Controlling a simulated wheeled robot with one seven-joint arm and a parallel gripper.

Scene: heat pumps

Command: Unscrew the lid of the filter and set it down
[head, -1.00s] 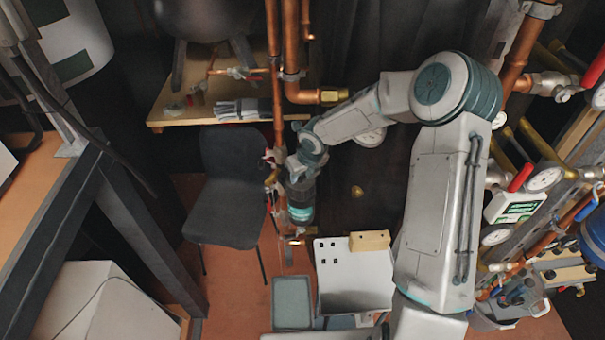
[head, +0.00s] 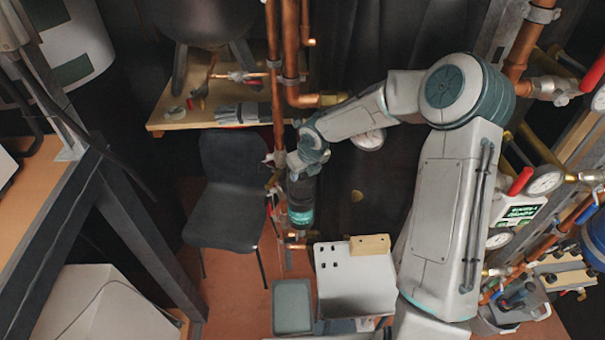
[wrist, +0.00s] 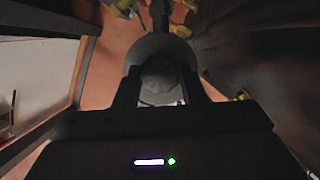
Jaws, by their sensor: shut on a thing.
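In the wrist view, my gripper (wrist: 160,92) has its two dark fingers on either side of a rounded grey piece, which looks like the lid (wrist: 159,76) of the filter. It is shut on this piece. A wider round grey body (wrist: 160,45), seemingly the filter, shows just beyond the lid, with a dark pipe behind it. The view is dark, and I cannot tell whether lid and body are still joined. The fingertips and the lid cannot be made out there.
A black chair (head: 228,190) stands left of the hand. A pale panel (head: 352,282) with a wooden block (head: 370,244) and a grey-green tray (head: 292,307) lie below. A wooden shelf (head: 180,118) is behind. Vertical copper pipes (head: 276,90) run close to the hand.

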